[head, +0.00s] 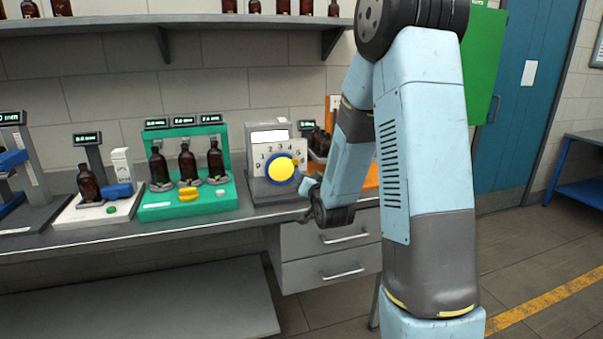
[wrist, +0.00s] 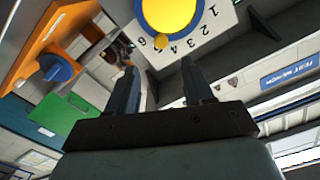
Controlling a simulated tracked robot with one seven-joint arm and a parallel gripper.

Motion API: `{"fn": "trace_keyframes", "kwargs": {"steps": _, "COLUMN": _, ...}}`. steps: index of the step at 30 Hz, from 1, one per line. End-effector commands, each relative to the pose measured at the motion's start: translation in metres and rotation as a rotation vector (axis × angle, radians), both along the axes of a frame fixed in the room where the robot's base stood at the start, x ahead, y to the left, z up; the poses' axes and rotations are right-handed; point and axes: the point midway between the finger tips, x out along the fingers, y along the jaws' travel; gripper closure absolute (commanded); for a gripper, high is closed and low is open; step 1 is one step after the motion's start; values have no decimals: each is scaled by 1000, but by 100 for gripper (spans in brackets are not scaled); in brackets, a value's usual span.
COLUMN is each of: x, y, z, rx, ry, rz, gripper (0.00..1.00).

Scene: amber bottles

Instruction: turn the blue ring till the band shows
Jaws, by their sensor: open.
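The blue ring (head: 268,172) is a thin rim around a large yellow disc (head: 281,167) on a grey machine's pale, numbered front panel. The ring and disc also show at the top of the wrist view, the ring as a blue edge (wrist: 146,28) beside the yellow face (wrist: 172,12). A small yellow tab (wrist: 160,41) sits at the ring's edge near the numbers. I cannot make out a band. My gripper (wrist: 161,75) is open and empty, its two fingers apart below the dial in the wrist view. In the head view my arm partly hides it near the dial.
A green stand (head: 188,206) with several amber bottles is left of the machine. An orange unit (wrist: 30,50) with a blue knob (wrist: 56,68) is on the dial's other side. The bench edge (head: 150,232) runs below; drawers (head: 335,235) are under it.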

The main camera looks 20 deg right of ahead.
Motion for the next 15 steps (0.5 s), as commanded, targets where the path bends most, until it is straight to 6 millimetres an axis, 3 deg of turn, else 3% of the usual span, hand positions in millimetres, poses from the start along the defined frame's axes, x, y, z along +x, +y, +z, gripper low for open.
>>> {"fn": "trace_keyframes", "kwargs": {"steps": 6, "x": -26, "y": 0, "z": 0, "rx": 0, "ry": 0, "rz": -1, "gripper": 48}}
{"fn": "trace_keyframes", "kwargs": {"steps": 15, "x": -32, "y": 0, "z": 0, "rx": 0, "ry": 0, "rz": 0, "gripper": 48}}
